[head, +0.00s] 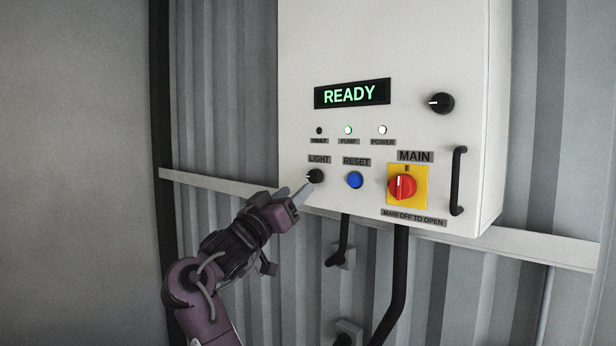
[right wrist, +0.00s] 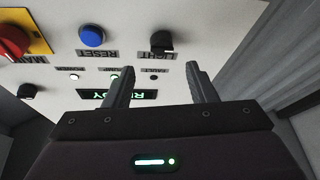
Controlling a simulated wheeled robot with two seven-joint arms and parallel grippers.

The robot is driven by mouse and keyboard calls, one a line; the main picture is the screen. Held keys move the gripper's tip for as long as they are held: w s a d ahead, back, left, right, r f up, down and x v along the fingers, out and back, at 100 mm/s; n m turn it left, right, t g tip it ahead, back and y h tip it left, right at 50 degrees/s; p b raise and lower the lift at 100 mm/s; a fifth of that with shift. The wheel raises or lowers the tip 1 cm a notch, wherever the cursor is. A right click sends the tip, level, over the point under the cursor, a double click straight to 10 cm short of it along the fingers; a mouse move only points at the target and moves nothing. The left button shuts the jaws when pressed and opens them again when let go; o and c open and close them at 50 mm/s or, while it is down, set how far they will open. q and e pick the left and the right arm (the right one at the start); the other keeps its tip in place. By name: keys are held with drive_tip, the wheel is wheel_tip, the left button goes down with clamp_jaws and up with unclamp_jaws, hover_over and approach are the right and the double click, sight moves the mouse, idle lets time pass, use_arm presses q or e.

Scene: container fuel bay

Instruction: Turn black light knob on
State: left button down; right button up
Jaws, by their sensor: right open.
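The black light knob (head: 316,176) sits under the LIGHT label on the white control cabinet (head: 400,50). Its pointer is too small to read surely. In the right wrist view, which shows the panel upside down, the knob (right wrist: 162,41) lies beyond and between the fingertips. My right gripper (head: 298,189) is open and empty, its fingers just below and left of the knob in the head view. In the wrist view its fingers (right wrist: 160,70) are spread apart, and the knob appears clear of them. My left gripper is not in view.
Right of the knob are a blue RESET button (head: 355,180) and a red MAIN switch (head: 402,187) on a yellow plate. Another black knob (head: 442,103) and a black handle (head: 458,180) sit farther right. The display (head: 352,94) reads READY; cables (head: 396,285) hang below.

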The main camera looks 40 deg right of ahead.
sight(312, 177)
drive_tip(key=p+x, duration=0.3)
drive_tip(key=x, duration=0.2)
drive_tip(key=shift+w+d+r, duration=0.15)
drive_tip(key=shift+w+d, duration=0.05)
drive_tip(key=shift+d, duration=0.15)
drive_tip(key=shift+w+d+p, duration=0.1)
drive_tip(key=shift+d+p, duration=0.2)
drive_tip(key=shift+d, duration=0.2)
drive_tip(key=shift+w, duration=0.1)
drive_tip(key=c, duration=1)
drive_tip(key=shift+o, duration=0.2)
